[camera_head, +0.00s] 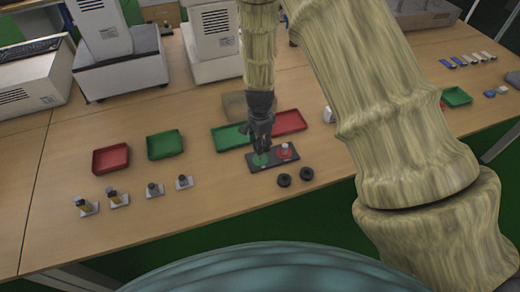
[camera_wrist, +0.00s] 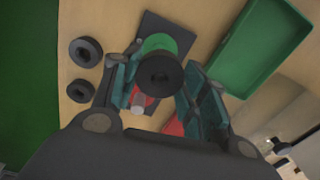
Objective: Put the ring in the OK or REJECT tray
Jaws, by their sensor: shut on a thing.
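My gripper (camera_head: 260,150) is over the left part of a dark plate (camera_head: 287,164). In the wrist view its fingers (camera_wrist: 160,88) are shut on a black ring (camera_wrist: 161,74). A green disc (camera_wrist: 155,42) shows beyond the ring. The plate's right part has a red spot with a pale knob (camera_head: 284,150). Just behind the plate are a green tray (camera_head: 228,138) and a red tray (camera_head: 289,122). I see no OK or REJECT lettering. The green tray also shows in the wrist view (camera_wrist: 257,50).
Two more black rings (camera_head: 284,180) (camera_head: 306,174) lie right of the plate's front edge. Another red tray (camera_head: 111,158) and green tray (camera_head: 165,144) are to the left. Several small fixtures (camera_head: 118,199) stand in front of them. Machines line the back.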

